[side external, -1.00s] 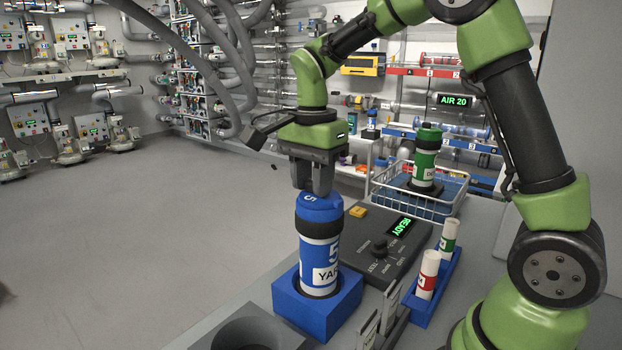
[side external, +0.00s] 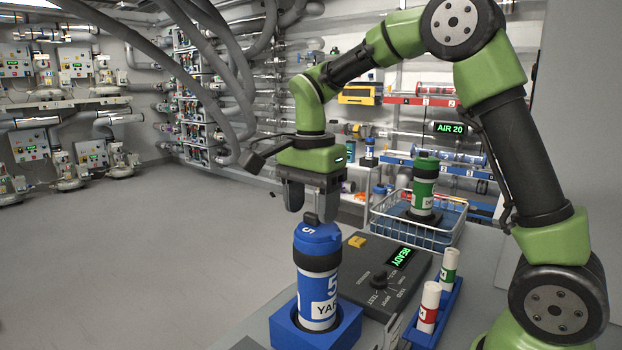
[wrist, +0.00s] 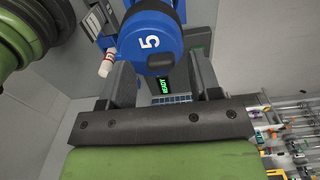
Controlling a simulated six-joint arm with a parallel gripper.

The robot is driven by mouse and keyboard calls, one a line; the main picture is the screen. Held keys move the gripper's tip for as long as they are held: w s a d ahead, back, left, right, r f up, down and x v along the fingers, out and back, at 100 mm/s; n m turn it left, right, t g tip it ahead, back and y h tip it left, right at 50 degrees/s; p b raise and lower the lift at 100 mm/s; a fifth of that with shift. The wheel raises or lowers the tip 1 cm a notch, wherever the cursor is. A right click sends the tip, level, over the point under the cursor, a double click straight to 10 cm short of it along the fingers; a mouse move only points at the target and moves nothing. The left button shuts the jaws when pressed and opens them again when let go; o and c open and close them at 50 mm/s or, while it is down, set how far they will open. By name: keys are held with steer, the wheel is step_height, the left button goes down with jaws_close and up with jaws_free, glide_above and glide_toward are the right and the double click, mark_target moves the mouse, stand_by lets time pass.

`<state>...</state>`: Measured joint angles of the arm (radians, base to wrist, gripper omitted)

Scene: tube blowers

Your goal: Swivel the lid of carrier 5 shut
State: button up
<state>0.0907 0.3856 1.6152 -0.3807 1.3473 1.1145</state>
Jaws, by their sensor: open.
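Carrier 5 (side external: 318,290) is a blue and white tube with a black band, standing upright in a blue square holder (side external: 343,333). Its blue lid (side external: 317,238), marked 5, sits on top with a small dark knob. In the wrist view the lid (wrist: 150,42) lies just beyond the fingers and appears to overhang the dark rim beside it. My gripper (side external: 308,207) is open and empty, pointing down, with its fingertips just above the lid around the height of the knob. Whether a finger touches the knob cannot be told.
A grey console (side external: 385,278) reading READY stands right of the carrier. A blue rack (side external: 437,310) holds two small white tubes. A wire basket (side external: 412,232) with a green carrier (side external: 424,185) stands behind. The floor to the left is clear.

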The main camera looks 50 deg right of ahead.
mark_target(311, 214)
step_height(311, 214, up, 7)
steer(key=shift+r, duration=0.9)
steer(key=s+a+f+n+t+y, duration=0.1)
steer(key=s+a+n+t, duration=0.1)
steer(key=s+n, duration=0.5)
steer(key=s+a+f+n+t+y, duration=0.1)
steer(key=s+a+n+t, duration=0.2)
steer(key=s, duration=0.7)
steer(key=n+t, duration=0.2)
steer(key=n, duration=0.2)
steer(key=shift+a+f, duration=0.3)
steer(key=shift+f, duration=0.1)
steer(key=shift+o, duration=0.2)
steer(key=shift+w, duration=0.1)
